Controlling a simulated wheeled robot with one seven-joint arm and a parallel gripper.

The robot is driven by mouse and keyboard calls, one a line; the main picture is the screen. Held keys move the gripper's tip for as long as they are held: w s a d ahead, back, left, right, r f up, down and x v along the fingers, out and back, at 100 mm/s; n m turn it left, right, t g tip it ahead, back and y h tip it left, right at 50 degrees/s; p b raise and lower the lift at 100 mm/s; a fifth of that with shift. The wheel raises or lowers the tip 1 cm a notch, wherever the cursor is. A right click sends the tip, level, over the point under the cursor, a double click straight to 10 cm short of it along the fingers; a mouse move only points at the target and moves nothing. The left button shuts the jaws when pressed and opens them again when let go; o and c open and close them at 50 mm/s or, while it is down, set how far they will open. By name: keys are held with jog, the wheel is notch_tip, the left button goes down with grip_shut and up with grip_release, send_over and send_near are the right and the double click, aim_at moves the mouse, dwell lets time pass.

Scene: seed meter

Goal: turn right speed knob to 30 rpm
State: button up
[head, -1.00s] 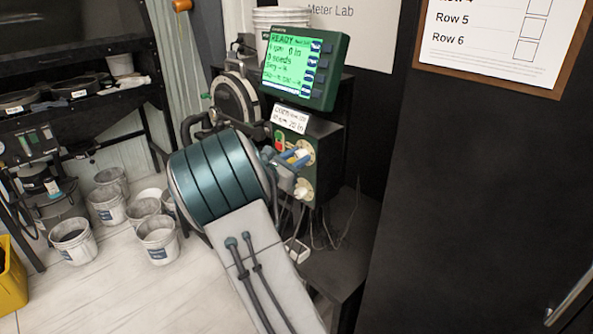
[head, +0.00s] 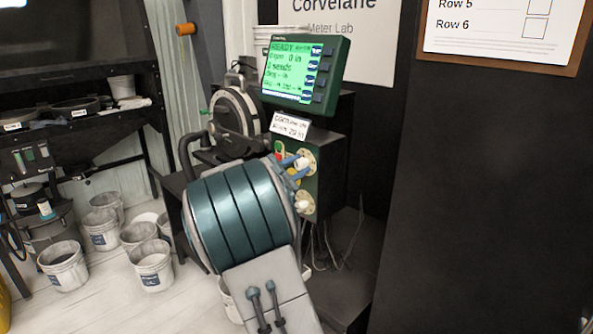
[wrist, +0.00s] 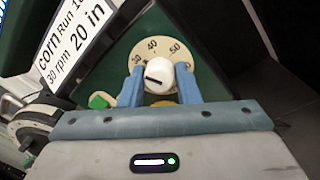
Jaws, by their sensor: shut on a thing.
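The dark green control panel (head: 322,150) carries two white knobs on cream dials, one above the other. My gripper (head: 296,164) is at the upper knob (head: 304,161); the lower knob (head: 305,203) is free. In the wrist view, my blue fingers (wrist: 160,82) are shut on either side of the white upper knob (wrist: 163,70). The lower knob is hidden in the wrist view.
A card (wrist: 75,45) reads corn, 30 rpm, 20 in. The green display (head: 293,70) above reads READY and 0 seeds. A green button (wrist: 100,101) sits left of the dial. A dark cabinet (head: 470,200) stands to the right; several buckets (head: 62,266) are on the floor left.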

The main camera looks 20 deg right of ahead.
jog(key=o, duration=1)
jog(key=shift+c, duration=0.2)
jog(key=shift+a, duration=0.1)
jog(key=v, duration=1.3)
jog(key=shift+s+a, duration=0.2)
jog(key=shift+a, duration=0.1)
jog(key=shift+f, duration=0.1)
